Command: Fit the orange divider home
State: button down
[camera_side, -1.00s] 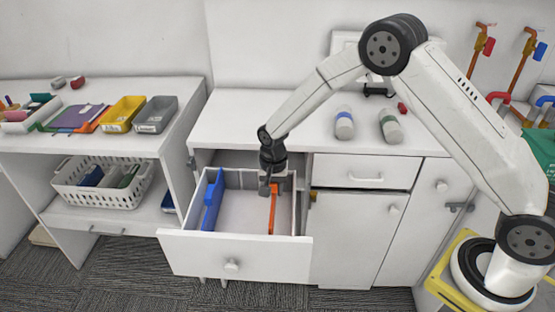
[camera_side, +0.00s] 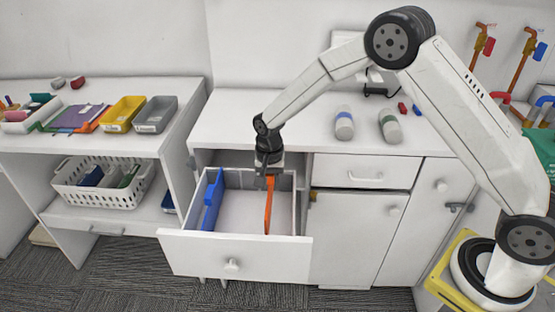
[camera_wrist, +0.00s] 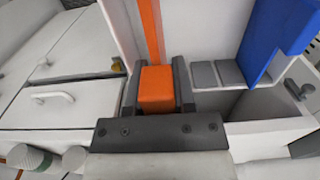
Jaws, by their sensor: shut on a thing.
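The orange divider (camera_side: 268,205) stands upright inside the open white drawer (camera_side: 236,256), running front to back on the right side. My gripper (camera_side: 267,174) is shut on the divider's rear end, at the back of the drawer. In the wrist view my gripper (camera_wrist: 156,85) has one dark finger on each side of the orange divider (camera_wrist: 156,84). The divider's long strip runs away from the fingers along the drawer. Its bottom edge and the contact with the drawer floor are hidden. A blue divider (camera_side: 211,201) stands on the left side of the drawer and shows in the wrist view (camera_wrist: 266,45).
Grey slotted blocks (camera_wrist: 216,74) line the drawer's back wall between the dividers. Two bottles (camera_side: 344,124) stand on the white counter (camera_side: 262,118). A closed drawer (camera_side: 365,170) is to the right. The drawer floor between the dividers is clear.

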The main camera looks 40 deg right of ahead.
jog(key=w+a+r, duration=0.3)
jog(key=r, duration=0.2)
jog(key=shift+w+a+r, duration=0.2)
jog(key=shift+a+r, duration=0.1)
jog(key=shift+a, duration=0.1)
jog(key=shift+f, duration=0.25)
jog(key=shift+f, duration=2.7)
notch_tip(320, 180, down, 8)
jog(key=shift+r, duration=0.2)
dwell(3.6)
